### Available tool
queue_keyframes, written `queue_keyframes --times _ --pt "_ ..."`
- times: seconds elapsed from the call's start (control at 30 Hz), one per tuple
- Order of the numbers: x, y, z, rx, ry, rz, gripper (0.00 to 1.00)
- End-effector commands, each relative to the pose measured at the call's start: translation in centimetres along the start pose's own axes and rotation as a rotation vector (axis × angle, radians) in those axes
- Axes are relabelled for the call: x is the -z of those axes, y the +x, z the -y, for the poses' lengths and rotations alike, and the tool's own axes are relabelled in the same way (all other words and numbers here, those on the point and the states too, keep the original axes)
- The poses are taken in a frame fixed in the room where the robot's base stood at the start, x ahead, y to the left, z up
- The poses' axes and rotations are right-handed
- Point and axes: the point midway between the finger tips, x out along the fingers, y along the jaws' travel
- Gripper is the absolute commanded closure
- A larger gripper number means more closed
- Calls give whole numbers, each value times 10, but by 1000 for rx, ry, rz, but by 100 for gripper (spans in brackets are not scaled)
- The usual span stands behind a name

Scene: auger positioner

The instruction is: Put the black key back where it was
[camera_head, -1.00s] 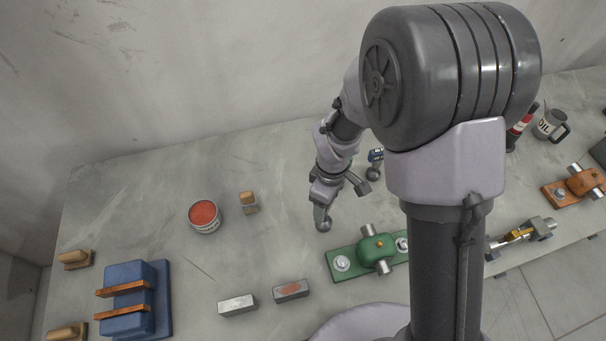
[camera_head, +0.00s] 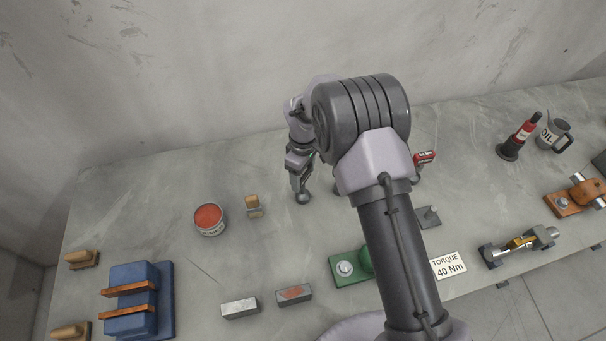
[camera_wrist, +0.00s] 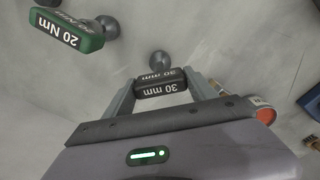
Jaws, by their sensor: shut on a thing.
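The black key (camera_wrist: 161,88), marked 30 mm, is between the fingers of my gripper (camera_wrist: 163,92) in the wrist view. My gripper is shut on its black head, and its rounded grey end (camera_wrist: 158,62) shows beyond. In the head view that grey end (camera_head: 303,198) hangs below my gripper (camera_head: 299,170), over the back of the bench. I cannot tell whether it touches the bench. A green key marked 20 Nm (camera_wrist: 66,30) is apart from it at the upper left of the wrist view.
A red-filled tin (camera_head: 209,217) and a small brush (camera_head: 252,205) stand left of my gripper. A green fixture (camera_head: 345,270), a torque card (camera_head: 448,265) and a red key (camera_head: 424,158) show around my arm. Bare bench lies left of the tin, toward the wall.

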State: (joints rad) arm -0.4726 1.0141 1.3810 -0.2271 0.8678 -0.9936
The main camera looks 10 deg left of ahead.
Motion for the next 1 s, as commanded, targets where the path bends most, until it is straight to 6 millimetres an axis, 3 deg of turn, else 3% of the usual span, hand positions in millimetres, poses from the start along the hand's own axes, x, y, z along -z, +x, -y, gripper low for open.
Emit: queue_keyframes --times 0.2,0.23,0.3,0.67,0.77,1.0 --pt "0 4 0 0 0 0 100" --pt "0 4 0 1 0 1 29" --pt "0 3 0 1 0 0 15" --pt "0 -4 0 0 0 0 13" --pt "0 -23 0 -2 1 -2 13" --pt "0 -91 0 -2 0 -2 13"
